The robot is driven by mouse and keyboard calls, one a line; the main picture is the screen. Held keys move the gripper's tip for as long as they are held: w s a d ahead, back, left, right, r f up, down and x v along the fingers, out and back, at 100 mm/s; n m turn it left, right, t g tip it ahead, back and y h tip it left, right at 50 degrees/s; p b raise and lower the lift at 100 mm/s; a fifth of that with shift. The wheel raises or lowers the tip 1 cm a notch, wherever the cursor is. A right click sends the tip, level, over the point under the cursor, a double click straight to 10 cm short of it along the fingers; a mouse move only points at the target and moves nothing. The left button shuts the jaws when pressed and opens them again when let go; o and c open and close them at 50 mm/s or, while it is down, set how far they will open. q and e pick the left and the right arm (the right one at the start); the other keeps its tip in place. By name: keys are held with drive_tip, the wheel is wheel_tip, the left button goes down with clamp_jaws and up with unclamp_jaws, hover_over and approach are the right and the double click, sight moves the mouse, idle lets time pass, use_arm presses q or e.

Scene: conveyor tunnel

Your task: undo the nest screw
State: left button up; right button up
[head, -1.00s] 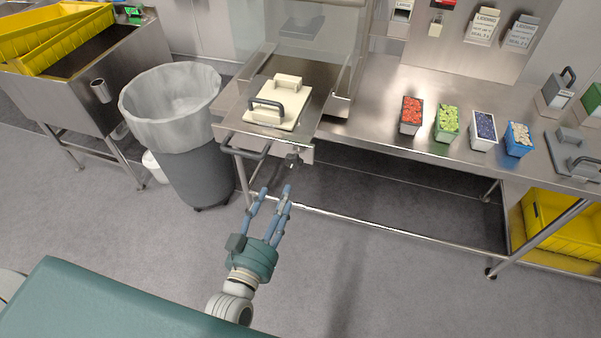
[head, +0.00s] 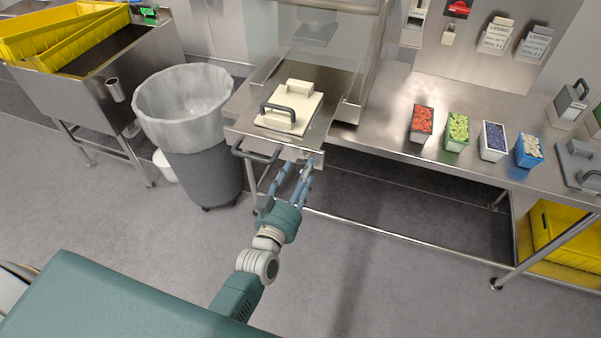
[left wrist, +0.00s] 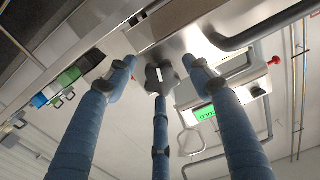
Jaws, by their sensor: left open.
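The nest screw shows as a dark grey lobed knob (left wrist: 160,76) under the front edge of the metal station in the left wrist view. In the head view it is mostly hidden by my fingertips at the station's front face. My left gripper (head: 296,170) is open and empty, just in front of that face. In the left wrist view its three blue fingers (left wrist: 160,68) spread around the knob, and I cannot tell whether any finger touches it. A cream block (head: 289,108) with a dark handle sits on top of the station. My right gripper is not in view.
A dark bar handle (head: 255,153) juts from the station's front, left of my gripper. A lined bin (head: 190,130) stands further left. Tubs of red (head: 422,121), green, blue and white pieces stand on the steel bench (head: 375,108). The floor in front is clear.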

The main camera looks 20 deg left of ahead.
use_arm(q)
drive_tip(key=c, duration=1.1)
drive_tip(key=shift+s+d+n+p, duration=0.1)
drive_tip(key=shift+n+p, duration=0.3)
drive_tip(key=shift+n, duration=0.3)
drive_tip(key=shift+f, duration=0.25)
drive_tip(key=o, duration=1.1)
drive_tip(key=shift+r, duration=0.1)
drive_tip(key=shift+s, duration=0.1)
drive_tip(key=s, duration=1.1)
drive_tip(key=shift+s+a, duration=0.25)
drive_tip(key=shift+s, duration=0.15)
